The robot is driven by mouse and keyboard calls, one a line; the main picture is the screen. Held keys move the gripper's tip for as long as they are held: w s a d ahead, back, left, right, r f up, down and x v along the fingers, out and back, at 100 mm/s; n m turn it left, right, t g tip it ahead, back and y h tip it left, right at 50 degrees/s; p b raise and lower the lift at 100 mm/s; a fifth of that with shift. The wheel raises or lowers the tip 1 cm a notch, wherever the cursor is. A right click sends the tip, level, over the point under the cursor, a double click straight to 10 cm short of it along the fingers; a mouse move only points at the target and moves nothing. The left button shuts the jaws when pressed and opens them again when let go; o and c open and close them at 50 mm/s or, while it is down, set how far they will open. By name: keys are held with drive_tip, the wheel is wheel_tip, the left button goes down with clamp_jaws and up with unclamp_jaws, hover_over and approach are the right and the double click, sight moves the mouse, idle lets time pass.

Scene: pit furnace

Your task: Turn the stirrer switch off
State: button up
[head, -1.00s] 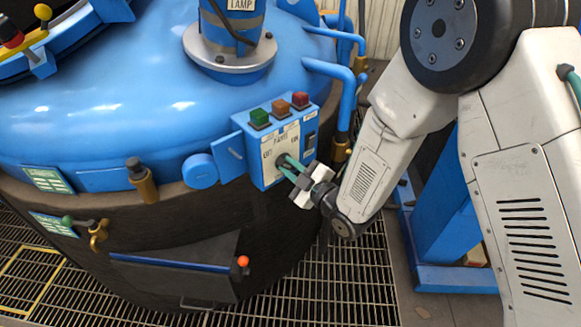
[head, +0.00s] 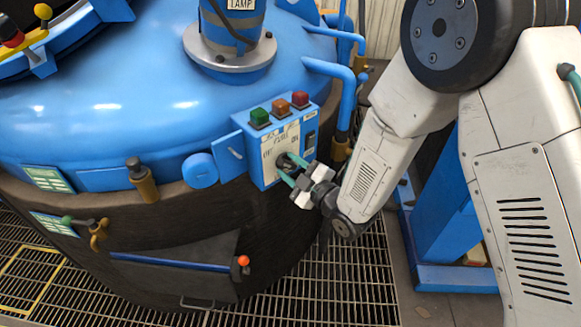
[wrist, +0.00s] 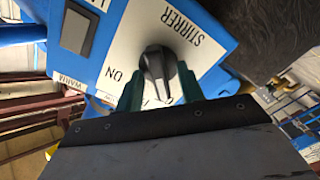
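The stirrer switch (wrist: 158,66) is a dark rotary knob on a white plate lettered STIRRER (wrist: 195,35) and ON. The plate is on the front of a blue control box (head: 264,173). My gripper (head: 286,168) is at the knob in the head view and hides part of it. In the wrist view its two green fingers (wrist: 158,90) stand on either side of the knob's lower part, with gaps visible, so it is open around the knob. The lettering between the fingers is partly hidden.
Green (head: 260,117), orange (head: 281,107) and red (head: 301,99) buttons sit on top of the box. A dark rocker switch (wrist: 76,29) is beside the plate. Blue pipes (head: 345,90) rise behind the box. Floor grating lies below.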

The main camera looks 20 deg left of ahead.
drive_tip(key=v, duration=0.7)
drive_tip(key=shift+s+d, duration=0.25)
